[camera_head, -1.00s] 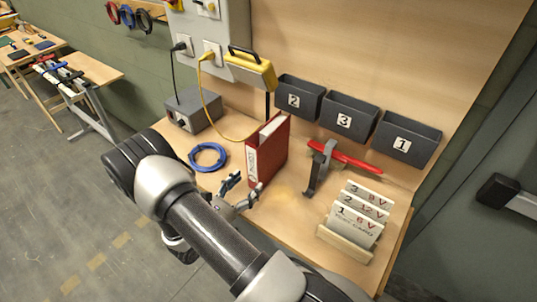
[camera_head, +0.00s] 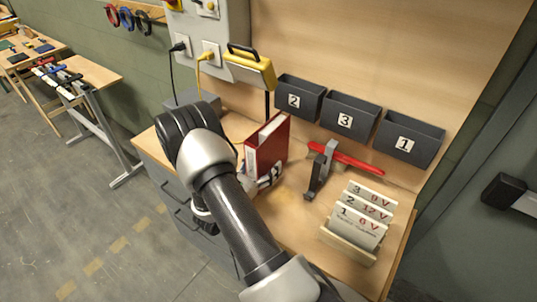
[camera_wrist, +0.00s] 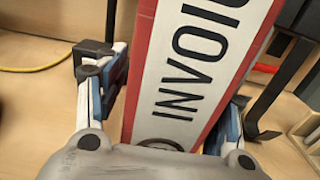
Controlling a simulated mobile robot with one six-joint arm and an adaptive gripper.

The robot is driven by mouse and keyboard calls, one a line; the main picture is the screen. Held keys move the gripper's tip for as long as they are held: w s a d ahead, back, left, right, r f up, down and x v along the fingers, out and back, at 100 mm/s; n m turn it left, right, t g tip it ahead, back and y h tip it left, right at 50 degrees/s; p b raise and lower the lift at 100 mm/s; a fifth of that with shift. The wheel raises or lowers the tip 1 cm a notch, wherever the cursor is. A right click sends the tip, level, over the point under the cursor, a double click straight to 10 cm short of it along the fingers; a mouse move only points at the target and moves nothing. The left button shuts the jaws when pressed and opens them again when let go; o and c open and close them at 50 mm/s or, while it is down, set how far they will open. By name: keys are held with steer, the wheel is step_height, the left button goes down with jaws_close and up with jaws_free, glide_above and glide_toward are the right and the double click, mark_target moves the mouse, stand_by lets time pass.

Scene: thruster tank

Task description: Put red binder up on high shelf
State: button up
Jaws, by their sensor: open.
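The red binder (camera_head: 268,146) stands upright on the wooden workbench, its white spine label facing me. In the wrist view the binder's spine (camera_wrist: 195,65) fills the middle, with "INVOI" legible along the label. My gripper (camera_head: 268,178) is at the lower part of the binder in the head view. In the wrist view my gripper (camera_wrist: 170,90) is open, with one finger on each side of the binder. A gap shows at the left finger; whether the right finger touches is unclear. No high shelf can be made out in these views.
A grey clamp (camera_head: 320,170) and red tool (camera_head: 345,157) lie right of the binder. A card rack (camera_head: 350,245) stands at the front right. Numbered bins (camera_head: 350,116) and a yellow lamp (camera_head: 250,68) are on the back wall. A grey box (camera_head: 190,98) is behind my arm.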

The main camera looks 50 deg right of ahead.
steer(key=shift+c, duration=0.3)
jaws_close()
stand_by(0.5)
